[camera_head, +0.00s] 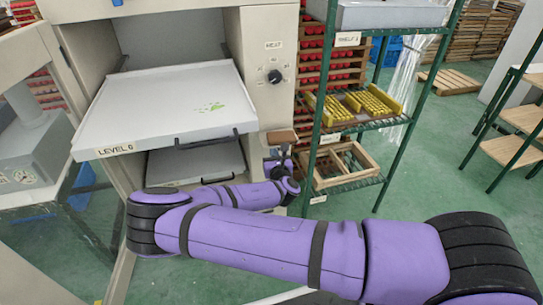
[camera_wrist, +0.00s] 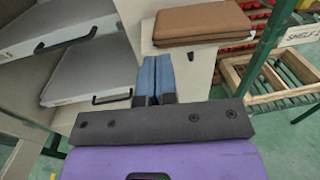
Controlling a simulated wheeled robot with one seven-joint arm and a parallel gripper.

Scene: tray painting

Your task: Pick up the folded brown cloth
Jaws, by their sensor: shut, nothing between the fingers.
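The folded brown cloth (camera_wrist: 202,20) is a flat, rounded block with a dark lower edge, at the top of the wrist view. It also shows in the head view as a small brown patch (camera_head: 282,137) by the cabinet's front right corner. My gripper (camera_wrist: 155,62) has its blue fingers together with nothing between them. In the wrist view the fingertips are below and left of the cloth, apart from it in the picture. In the head view my gripper (camera_head: 277,155) is just under the cloth.
The beige cabinet (camera_head: 268,105) has a pulled-out tray (camera_head: 130,112) labelled LEVEL 6, with green marks, and a lower tray (camera_head: 215,163); both have black handles. A green-framed shelf (camera_head: 325,95) with yellow racks and a wooden frame stands close on the right. Green floor lies beyond.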

